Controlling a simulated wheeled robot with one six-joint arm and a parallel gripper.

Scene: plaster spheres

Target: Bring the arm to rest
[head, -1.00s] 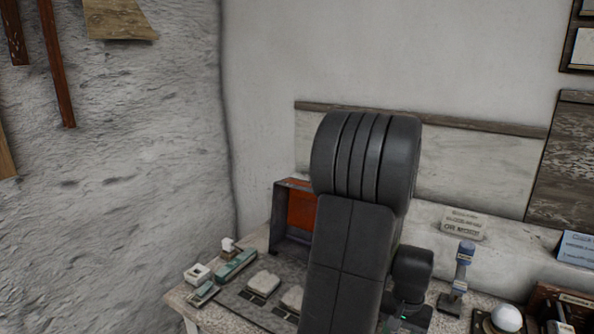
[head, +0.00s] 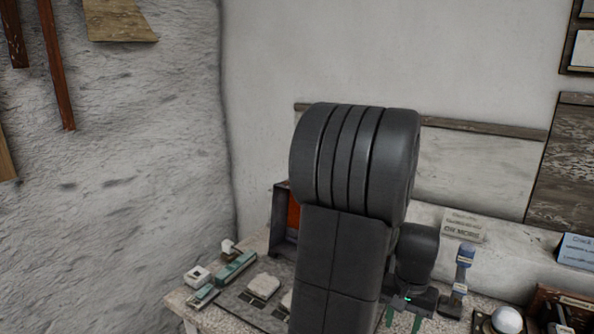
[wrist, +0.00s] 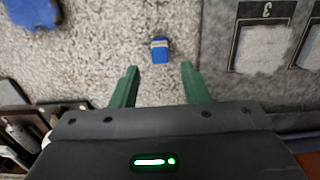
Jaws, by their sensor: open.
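My gripper (wrist: 159,84) shows in the wrist view with two green fingers spread apart and nothing between them. It is above a speckled grey worktop (wrist: 95,60). A small blue block-like thing (wrist: 160,50) lies beyond the fingertips, apart from them. In the head view my dark arm stands bent upright over the worktop. The green fingers show only in part at the bottom, beside the arm.
A plaster sphere (head: 507,319) sits at the bottom right. A blue-topped stand (head: 464,267) is right of my arm. A dark box with an orange inside (head: 293,217) is partly hidden behind it. Pale pieces (head: 263,286) lie left. A wall closes the back.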

